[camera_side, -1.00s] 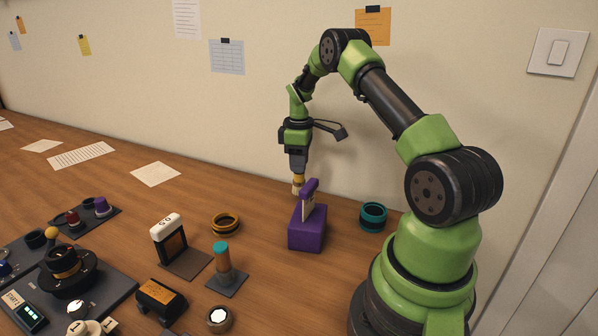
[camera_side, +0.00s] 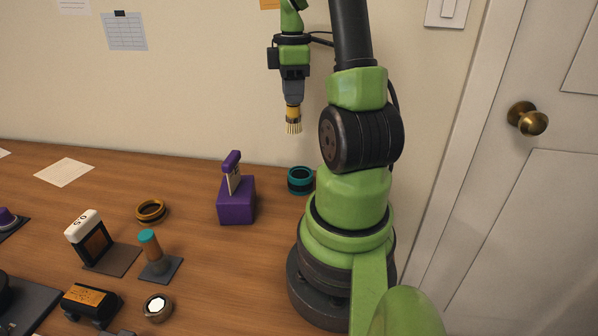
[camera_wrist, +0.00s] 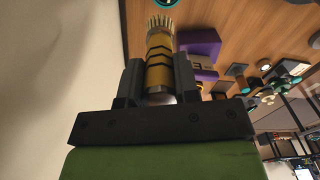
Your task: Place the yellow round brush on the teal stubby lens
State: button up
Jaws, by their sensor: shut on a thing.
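The yellow round brush (camera_side: 293,112) is in my gripper (camera_side: 293,98), bristles pointing down, held upright well above the table. In the wrist view the brush (camera_wrist: 159,60) sits between the two fingers of my gripper (camera_wrist: 158,78), its pale bristles beyond them. The teal stubby lens (camera_side: 300,188) stands on the table near the wall, below the brush and beside my base. Part of a teal ring, likely this lens (camera_wrist: 165,2), shows at the top edge of the wrist view. The brush and lens are clearly apart.
A purple block with an upright arm (camera_side: 236,203) stands left of the lens. Further left are a yellow-brown ring (camera_side: 151,211), a teal-topped post (camera_side: 149,243), a black-and-white device (camera_side: 88,238) and a small round jar (camera_side: 158,307). The wall is close behind.

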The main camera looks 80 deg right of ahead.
jog(key=shift+s+a+f, duration=0.15)
jog(key=shift+s+f, duration=0.15)
jog(key=shift+f, duration=1.35)
jog(key=shift+s+a+f, duration=0.2)
jog(key=shift+s+f, duration=0.05)
jog(key=shift+f, duration=1.4)
jog(key=shift+s+a+f, duration=0.15)
jog(key=shift+s+f, duration=0.15)
jog(key=shift+f, duration=1.35)
jog(key=shift+f, duration=0.1)
jog(key=o, duration=0.9)
